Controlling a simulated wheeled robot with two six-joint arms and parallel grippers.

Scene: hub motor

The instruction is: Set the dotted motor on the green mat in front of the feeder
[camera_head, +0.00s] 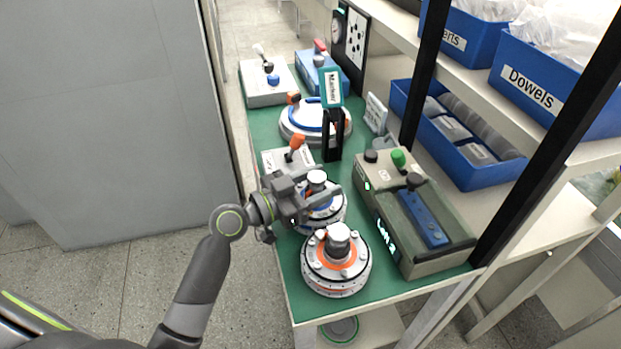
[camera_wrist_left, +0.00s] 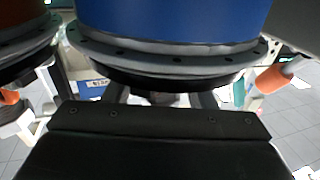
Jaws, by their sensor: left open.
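A motor with a blue ring (camera_head: 327,218) stands upright on the green mat (camera_head: 376,293). My left gripper (camera_head: 318,199) is open at this motor, its fingers reaching across beside the silver top; I cannot tell whether they touch it. In the left wrist view a blue cylinder (camera_wrist_left: 175,20) with a grey drilled flange fills the top, very close. A second motor with an orange ring (camera_head: 336,262) stands in front of it, nearer the table's front edge. I cannot make out dots on either motor, nor tell which unit is the feeder. My right gripper is not in view.
A grey-green control box (camera_head: 445,250) with a blue panel stands right of the motors. A grey box with an orange lever (camera_head: 288,160), a black stand (camera_head: 332,140) and a large white-and-blue round unit (camera_head: 295,128) stand behind. Blue bins (camera_head: 545,75) fill the shelf at right.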

